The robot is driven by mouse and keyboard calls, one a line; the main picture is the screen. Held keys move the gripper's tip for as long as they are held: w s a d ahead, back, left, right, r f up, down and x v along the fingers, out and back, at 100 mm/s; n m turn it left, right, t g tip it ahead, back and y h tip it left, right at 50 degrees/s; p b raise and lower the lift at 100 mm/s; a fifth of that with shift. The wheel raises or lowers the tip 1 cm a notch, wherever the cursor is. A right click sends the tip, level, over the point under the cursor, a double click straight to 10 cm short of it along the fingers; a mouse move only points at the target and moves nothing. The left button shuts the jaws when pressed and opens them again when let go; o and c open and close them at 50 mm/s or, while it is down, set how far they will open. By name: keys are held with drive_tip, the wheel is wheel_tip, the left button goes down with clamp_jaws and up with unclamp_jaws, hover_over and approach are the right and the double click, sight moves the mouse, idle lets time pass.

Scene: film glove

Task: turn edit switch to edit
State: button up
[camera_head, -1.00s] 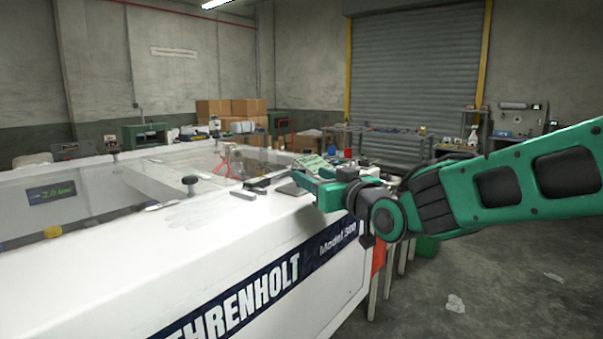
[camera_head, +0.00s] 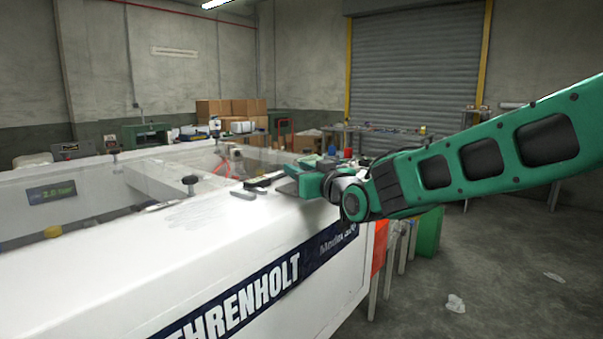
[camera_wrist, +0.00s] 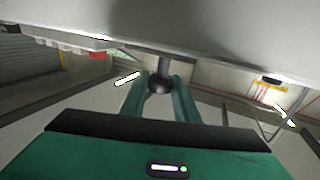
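No switch marked edit can be made out; my gripper and arm hide part of that corner.
Small dark and grey items (camera_head: 262,181) lie on the machine top beside my gripper. A green bin (camera_head: 429,230) stands right of the machine. The floor at the right is mostly clear.

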drive_tip(key=shift+c, duration=1.1)
drive_tip(key=shift+d, duration=0.25)
drive_tip(key=shift+a, duration=0.15)
drive_tip(key=shift+h, duration=0.3)
drive_tip(key=shift+a+r+m+t+h, duration=0.1)
drive_tip(key=shift+m+t+h, duration=0.4)
drive_tip(key=shift+m+h, duration=0.2)
drive_tip(key=shift+m+t+h, duration=0.3)
drive_tip(key=shift+m+h, duration=0.2)
drive_tip(key=shift+h, duration=0.2)
drive_tip(key=shift+a+m+t+h, duration=0.1)
drive_tip(key=shift+m+t+h, duration=0.3)
drive_tip(key=shift+m+h, duration=1.9)
drive_tip(key=shift+h, duration=1.3)
drive_tip(key=shift+d+m+h, duration=0.2)
drive_tip(key=shift+m+h, duration=0.1)
drive_tip(key=shift+h, duration=0.2)
